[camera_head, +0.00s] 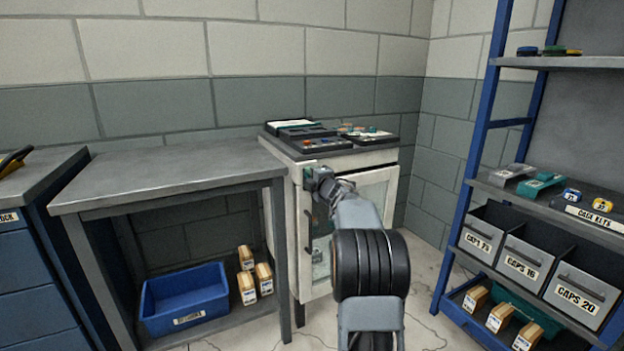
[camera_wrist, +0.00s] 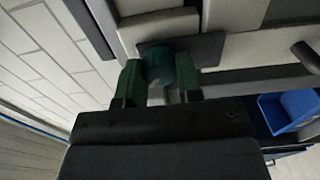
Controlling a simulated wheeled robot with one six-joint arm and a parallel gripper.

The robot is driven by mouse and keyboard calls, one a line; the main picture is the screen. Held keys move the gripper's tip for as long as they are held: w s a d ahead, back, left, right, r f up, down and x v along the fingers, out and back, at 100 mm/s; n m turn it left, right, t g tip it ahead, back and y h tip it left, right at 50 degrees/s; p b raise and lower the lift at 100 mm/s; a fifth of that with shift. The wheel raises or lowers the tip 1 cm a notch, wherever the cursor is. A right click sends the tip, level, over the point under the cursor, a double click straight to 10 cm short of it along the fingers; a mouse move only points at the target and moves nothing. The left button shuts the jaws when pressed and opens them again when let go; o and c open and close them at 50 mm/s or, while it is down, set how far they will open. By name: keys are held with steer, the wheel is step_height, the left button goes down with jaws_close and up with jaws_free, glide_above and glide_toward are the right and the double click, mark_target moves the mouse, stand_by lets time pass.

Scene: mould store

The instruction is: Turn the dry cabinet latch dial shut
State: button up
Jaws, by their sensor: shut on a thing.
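The dry cabinet (camera_head: 377,178) is white with a glazed door and stands against the back wall, right of the grey bench. My arm reaches to the upper left of its front. My gripper (camera_head: 310,177) is at the latch dial there, and the arm hides much of the door. In the wrist view, the green fingers of my gripper (camera_wrist: 160,88) stand on both sides of the dark teal dial (camera_wrist: 163,66) and are shut on it. A dark plate (camera_wrist: 205,50) lies behind the dial. The dial's turn angle cannot be read.
A grey bench (camera_head: 165,180) stands left of the cabinet, with a blue bin (camera_head: 185,300) on its lower shelf; the bin also shows in the wrist view (camera_wrist: 290,110). Dark trays (camera_head: 315,139) lie on the cabinet top. A blue-framed rack (camera_head: 478,150) with caps bins stands at right.

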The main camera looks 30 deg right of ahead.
stand_by(0.3)
steer(key=o, duration=0.9)
steer(key=shift+o, duration=0.2)
steer(key=s+a+p, duration=0.1)
steer(key=s+a, duration=0.1)
steer(key=s, duration=1.1)
steer(key=shift+s+p, duration=0.35)
